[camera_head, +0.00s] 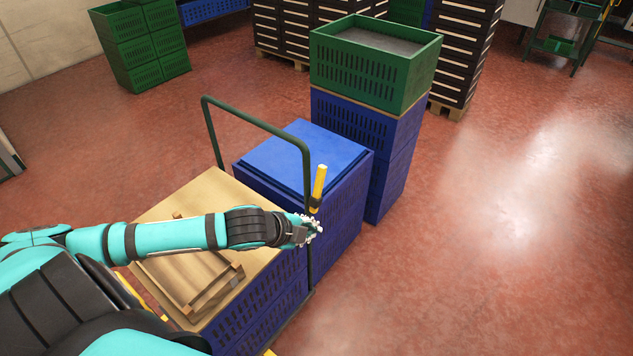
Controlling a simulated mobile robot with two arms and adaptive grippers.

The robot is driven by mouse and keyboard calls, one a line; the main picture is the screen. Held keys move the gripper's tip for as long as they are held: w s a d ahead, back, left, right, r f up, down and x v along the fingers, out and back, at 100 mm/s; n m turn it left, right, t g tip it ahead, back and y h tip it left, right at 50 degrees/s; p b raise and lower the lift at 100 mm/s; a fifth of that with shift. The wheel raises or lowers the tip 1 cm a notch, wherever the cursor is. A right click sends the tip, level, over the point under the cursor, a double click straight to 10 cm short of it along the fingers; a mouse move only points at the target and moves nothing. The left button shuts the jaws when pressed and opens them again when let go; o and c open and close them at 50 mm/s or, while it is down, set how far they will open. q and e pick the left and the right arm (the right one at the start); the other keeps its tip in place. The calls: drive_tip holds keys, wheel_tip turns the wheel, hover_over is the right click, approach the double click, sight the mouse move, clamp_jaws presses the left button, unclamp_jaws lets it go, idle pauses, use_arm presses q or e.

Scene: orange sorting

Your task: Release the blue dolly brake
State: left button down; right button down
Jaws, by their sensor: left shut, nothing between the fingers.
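A dark green tubular handle frame (256,122) rises between the wood-topped blue crates and the blue-lidded crate (305,158). An upright yellow lever (320,181) with a dark lower end stands beside the frame's right post. No label marks which part is the brake. My left gripper (312,228) reaches in from the left, over the wooden top, to just below the lever's lower end. It is shut and empty. I cannot tell whether it touches the lever or the post. My right gripper is not in view.
A wooden board (198,200) with a small wooden frame (190,285) covers the near blue crates (262,308). A taller blue stack (365,125) with a green crate (355,78) on top stands behind. Red floor (500,240) is clear to the right.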

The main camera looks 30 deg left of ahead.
use_arm(q)
drive_tip(key=w+a+r+m+t, duration=0.1)
drive_tip(key=w+a+r+m, duration=0.15)
drive_tip(key=a, duration=0.25)
drive_tip(key=w+a+r+m, duration=0.1)
drive_tip(key=w+a+r, duration=0.1)
drive_tip(key=a+r, duration=0.15)
drive_tip(key=p, duration=0.1)
approach(316, 182)
drive_tip(key=w+d+f, duration=0.3)
drive_tip(key=w, duration=0.1)
drive_tip(key=shift+w+a+f+n+y, duration=0.1)
drive_tip(key=shift+w+f+n+y, duration=0.2)
drive_tip(key=shift+w, duration=0.2)
